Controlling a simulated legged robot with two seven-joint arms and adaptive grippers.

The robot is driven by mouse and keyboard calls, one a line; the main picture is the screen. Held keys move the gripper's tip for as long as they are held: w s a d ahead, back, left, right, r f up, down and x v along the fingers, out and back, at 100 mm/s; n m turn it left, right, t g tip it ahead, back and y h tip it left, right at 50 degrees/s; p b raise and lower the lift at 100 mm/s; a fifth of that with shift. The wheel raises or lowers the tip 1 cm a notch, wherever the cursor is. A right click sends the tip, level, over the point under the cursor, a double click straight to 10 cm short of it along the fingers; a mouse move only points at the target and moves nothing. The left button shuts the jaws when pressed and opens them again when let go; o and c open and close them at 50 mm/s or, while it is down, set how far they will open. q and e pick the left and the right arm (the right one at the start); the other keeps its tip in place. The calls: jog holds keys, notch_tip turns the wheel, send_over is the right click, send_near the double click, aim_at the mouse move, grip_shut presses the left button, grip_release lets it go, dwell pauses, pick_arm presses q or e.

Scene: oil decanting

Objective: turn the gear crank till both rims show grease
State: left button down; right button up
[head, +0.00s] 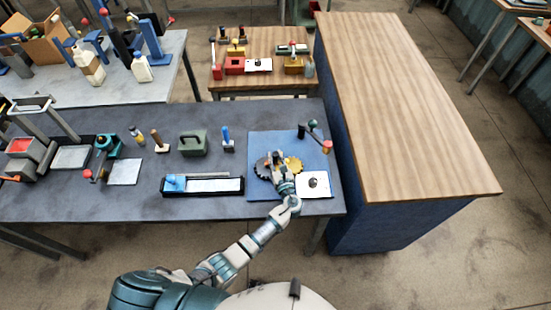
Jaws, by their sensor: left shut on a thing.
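Two meshed gears lie on a blue mat (259,146) at the right end of the grey table: a dark brown gear (262,168) on the left and a yellow gear (294,164) on the right. My left gripper (278,160) is over the place where they meet, shut on what looks like the gear crank. The fingers hide most of the crank, so its angle cannot be told. Grease on the rims is too small to make out. My right gripper is not in view.
A white plate with a dark blob (313,184) lies right of my left wrist. A stand with a red-knobbed arm (313,125) is at the mat's back right. A black tray (240,185) lies left of the mat. A wooden counter (400,100) stands to the right, largely bare.

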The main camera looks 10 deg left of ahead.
pick_arm(q)
jog(key=c, duration=1)
grip_release()
jog(key=shift+w, duration=0.1)
jog(key=shift+o, duration=0.2)
jog(key=shift+d, duration=0.1)
jog(key=v, duration=1.2)
jog(key=shift+f, duration=0.1)
